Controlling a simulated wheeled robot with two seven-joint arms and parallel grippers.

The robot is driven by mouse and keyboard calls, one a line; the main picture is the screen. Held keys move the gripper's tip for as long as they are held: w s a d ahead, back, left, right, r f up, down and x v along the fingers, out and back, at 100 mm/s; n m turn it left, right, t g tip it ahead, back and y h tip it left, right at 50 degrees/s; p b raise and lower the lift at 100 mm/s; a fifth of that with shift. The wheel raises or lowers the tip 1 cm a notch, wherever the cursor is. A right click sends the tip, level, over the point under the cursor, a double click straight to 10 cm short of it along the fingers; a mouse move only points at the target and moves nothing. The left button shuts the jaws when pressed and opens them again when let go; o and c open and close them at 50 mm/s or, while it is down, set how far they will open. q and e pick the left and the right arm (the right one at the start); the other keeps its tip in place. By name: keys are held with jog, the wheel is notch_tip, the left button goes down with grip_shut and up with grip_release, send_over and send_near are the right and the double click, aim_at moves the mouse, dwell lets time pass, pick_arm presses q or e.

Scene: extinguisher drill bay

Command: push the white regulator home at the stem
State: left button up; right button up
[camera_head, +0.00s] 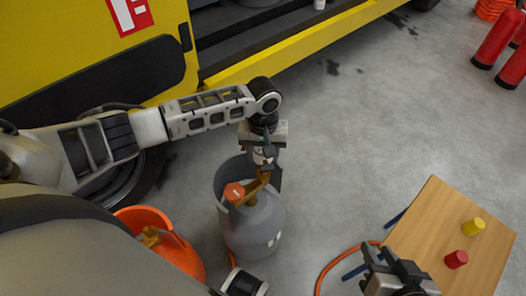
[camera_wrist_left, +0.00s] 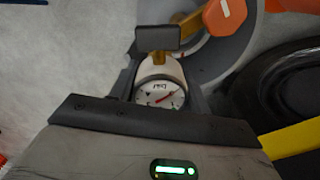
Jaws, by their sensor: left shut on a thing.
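The white regulator (camera_wrist_left: 147,71), with a round dial gauge (camera_wrist_left: 160,95), sits between the fingers of my left gripper (camera_head: 264,163), which is shut on it. In the head view the regulator (camera_head: 262,155) is partly hidden by the gripper. A brass valve stem (camera_head: 254,187) with an orange-red knob (camera_head: 234,192) tops a grey cylinder (camera_head: 255,228). The regulator is at the stem's far end; brass (camera_wrist_left: 158,57) shows right beside it in the left wrist view. I cannot tell how far it is seated. My right gripper (camera_head: 385,262) is empty near the bottom edge; its opening is unclear.
An orange cylinder (camera_head: 178,252) stands left of the grey one. An orange hose (camera_head: 335,262) lies on the floor. A yellow vehicle (camera_head: 80,45) stands behind; the floor between is clear.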

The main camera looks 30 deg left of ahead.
pick_arm(q)
jog(key=shift+r, duration=0.1)
jog(key=shift+p, duration=0.6)
jog(key=shift+f, duration=0.35)
dwell(0.4)
jog(key=shift+f+b, duration=0.4)
jog(key=shift+f, duration=0.5)
dwell(0.5)
jog(key=shift+p, duration=0.6)
jog(key=shift+f+b, duration=0.4)
jog(key=shift+f, duration=0.4)
